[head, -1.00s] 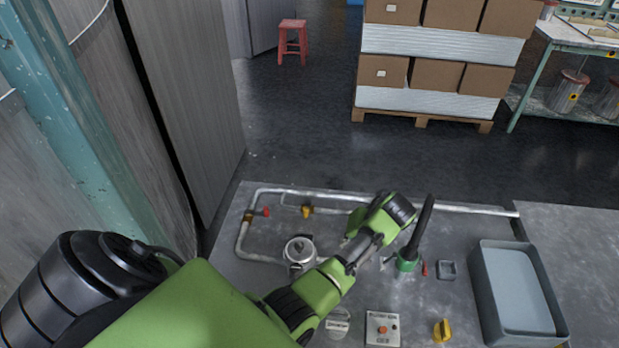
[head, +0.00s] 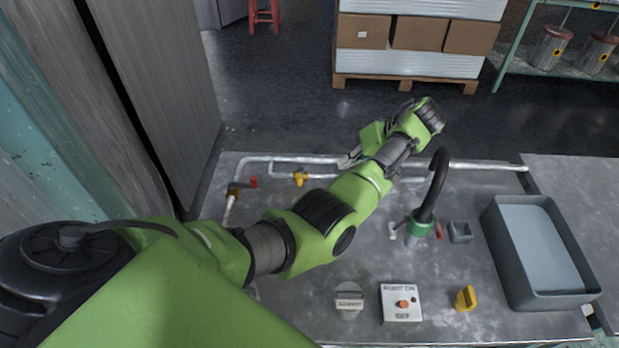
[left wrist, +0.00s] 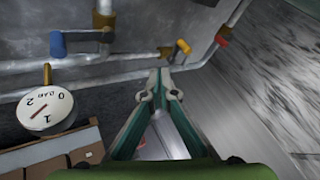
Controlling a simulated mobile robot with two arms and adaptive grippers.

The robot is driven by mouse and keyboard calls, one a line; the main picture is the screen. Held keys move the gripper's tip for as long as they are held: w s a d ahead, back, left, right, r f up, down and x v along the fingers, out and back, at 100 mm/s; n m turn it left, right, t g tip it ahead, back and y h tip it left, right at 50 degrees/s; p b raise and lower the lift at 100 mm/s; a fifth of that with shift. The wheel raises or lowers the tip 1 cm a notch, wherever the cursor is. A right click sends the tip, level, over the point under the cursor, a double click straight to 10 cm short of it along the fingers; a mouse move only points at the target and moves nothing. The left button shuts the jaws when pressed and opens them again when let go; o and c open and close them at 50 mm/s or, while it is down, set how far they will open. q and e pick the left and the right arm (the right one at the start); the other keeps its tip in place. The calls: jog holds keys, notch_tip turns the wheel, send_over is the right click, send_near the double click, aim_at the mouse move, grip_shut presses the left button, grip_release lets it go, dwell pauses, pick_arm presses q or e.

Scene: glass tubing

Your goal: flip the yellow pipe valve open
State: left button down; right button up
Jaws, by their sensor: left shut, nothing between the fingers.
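The yellow pipe valve (head: 300,178) sits on the thin pipe at the back left of the bench in the head view. In the left wrist view its yellow handle (left wrist: 183,46) slants away from the pipe, beyond the fingertips. My left gripper (head: 350,159) is in the head view, to the right of the valve and apart from it. In the left wrist view its fingers (left wrist: 164,88) are shut with nothing between them, short of the valve. My right gripper is not in view.
A red valve (head: 254,182) stands left of the yellow one. The left wrist view shows a blue-handled valve (left wrist: 57,44) and a round gauge (left wrist: 45,110). A black hose with a green base (head: 420,226), a switch box (head: 401,302), a yellow knob (head: 465,298) and a grey tray (head: 497,243) are on the bench.

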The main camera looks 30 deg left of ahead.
pick_arm(q)
jog(key=s+a+f+p, duration=0.1)
jog(key=a+f, duration=0.1)
jog(key=a, duration=0.1)
jog(key=s+a+f, duration=0.1)
jog(key=a+f, duration=0.2)
jog(key=s+a+f+p, duration=0.1)
jog(key=a+f, duration=0.1)
jog(key=f, duration=0.1)
jog(key=shift+s+a+p, duration=0.1)
jog(key=shift+a+p, duration=0.25)
jog(key=shift+a, duration=0.05)
jog(key=shift+r, duration=0.1)
